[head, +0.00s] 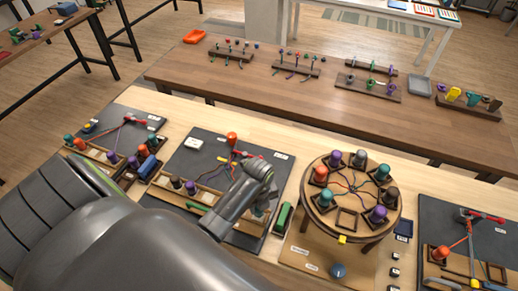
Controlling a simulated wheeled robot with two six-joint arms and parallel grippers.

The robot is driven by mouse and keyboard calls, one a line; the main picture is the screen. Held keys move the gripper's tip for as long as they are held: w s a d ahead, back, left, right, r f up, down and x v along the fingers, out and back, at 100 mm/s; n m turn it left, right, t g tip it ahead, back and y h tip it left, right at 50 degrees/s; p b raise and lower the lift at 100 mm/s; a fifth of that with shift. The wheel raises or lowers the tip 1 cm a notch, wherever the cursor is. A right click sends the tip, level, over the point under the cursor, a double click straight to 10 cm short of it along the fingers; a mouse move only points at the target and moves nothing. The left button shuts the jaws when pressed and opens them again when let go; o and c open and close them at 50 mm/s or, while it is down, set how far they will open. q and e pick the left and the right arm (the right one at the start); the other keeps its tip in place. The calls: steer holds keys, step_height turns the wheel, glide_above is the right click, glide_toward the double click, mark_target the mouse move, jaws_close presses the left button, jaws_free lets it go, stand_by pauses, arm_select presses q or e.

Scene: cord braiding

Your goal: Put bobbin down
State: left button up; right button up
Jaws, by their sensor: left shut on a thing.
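My left arm reaches in from the lower left over the middle dark board (190,160). My left gripper (262,203) points down at the right part of this board, shut on a teal bobbin (259,210), mostly hidden by the gripper and wrist. I cannot tell whether the bobbin touches the wooden rack (203,193) below it. Purple and dark bobbins stand in the rack, left of the gripper. My right gripper is not in view.
A round braiding stand (318,212) with several coloured bobbins and an empty square slot is to the right. A green block (284,217) lies between it and the board. Another board (432,215) is at far right. Racks stand on the table behind.

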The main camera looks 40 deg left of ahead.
arm_select(q)
steer(key=shift+f, duration=1)
steer(key=shift+f, duration=0.3)
steer(key=o, duration=1.1)
steer(key=shift+r, duration=0.5)
step_height(320, 180, up, 12)
steer(key=shift+f+b, duration=0.15)
steer(key=shift+b, duration=0.3)
